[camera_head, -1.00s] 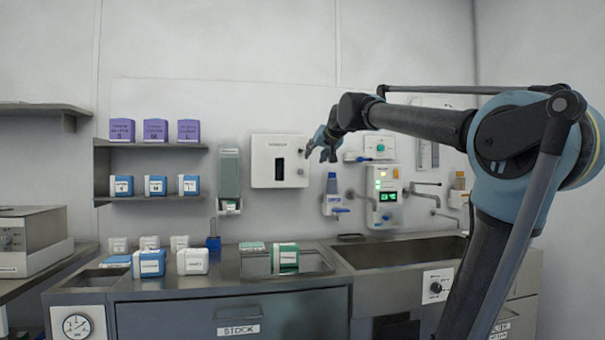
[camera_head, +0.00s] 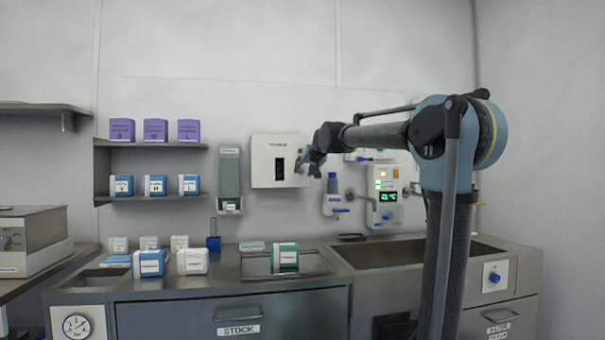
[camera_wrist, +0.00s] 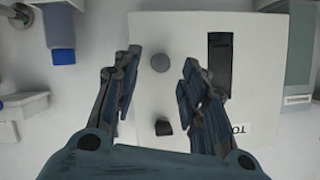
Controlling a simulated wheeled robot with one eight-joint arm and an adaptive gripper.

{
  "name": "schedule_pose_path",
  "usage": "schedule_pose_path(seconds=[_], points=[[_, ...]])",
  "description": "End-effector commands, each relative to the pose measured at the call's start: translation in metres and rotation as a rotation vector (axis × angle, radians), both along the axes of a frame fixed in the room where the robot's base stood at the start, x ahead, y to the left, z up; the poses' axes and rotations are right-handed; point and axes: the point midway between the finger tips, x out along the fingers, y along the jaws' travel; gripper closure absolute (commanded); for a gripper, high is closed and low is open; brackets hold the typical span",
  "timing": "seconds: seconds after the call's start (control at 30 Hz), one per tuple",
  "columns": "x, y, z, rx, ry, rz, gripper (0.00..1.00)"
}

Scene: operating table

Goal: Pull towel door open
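The towel dispenser (camera_head: 268,150) is a white box on the back wall with a dark upright window; its front door looks shut. In the wrist view the white door (camera_wrist: 190,30) fills the middle, with the dark window (camera_wrist: 220,62) and a partly hidden label. A round grey knob (camera_wrist: 160,62) shows on the door between my fingertips in the picture. A second small dark piece (camera_wrist: 165,127) lies lower, also between the fingers. My gripper (camera_head: 305,164) is at the dispenser's right edge. In the wrist view my gripper (camera_wrist: 162,60) is open, and no finger visibly touches the knob.
A grey wall dispenser (camera_head: 229,175) hangs left of the towel box. A blue-and-white bottle holder (camera_head: 332,190) and a lit control panel (camera_head: 385,195) hang to the right. Below are a steel counter (camera_head: 225,270) with several boxes, and a sink (camera_head: 400,252).

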Motion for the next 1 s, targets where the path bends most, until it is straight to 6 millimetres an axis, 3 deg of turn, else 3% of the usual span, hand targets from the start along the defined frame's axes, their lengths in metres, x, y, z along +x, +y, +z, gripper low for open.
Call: schedule_pose_path(seconds=[0.23, 0.6, 0.63, 0.8, 1.0], points=[[0.020, 0.008, -0.008, -0.001, 0.000, 0.000, 0.61], [0.023, 0.009, -0.010, 0.000, 0.000, 0.000, 0.61], [0.023, 0.009, -0.010, 0.000, 0.000, 0.000, 0.63], [0.023, 0.009, -0.010, 0.000, 0.000, 0.000, 1.00], [0.023, 0.010, -0.010, -0.001, 0.000, 0.000, 1.00]])
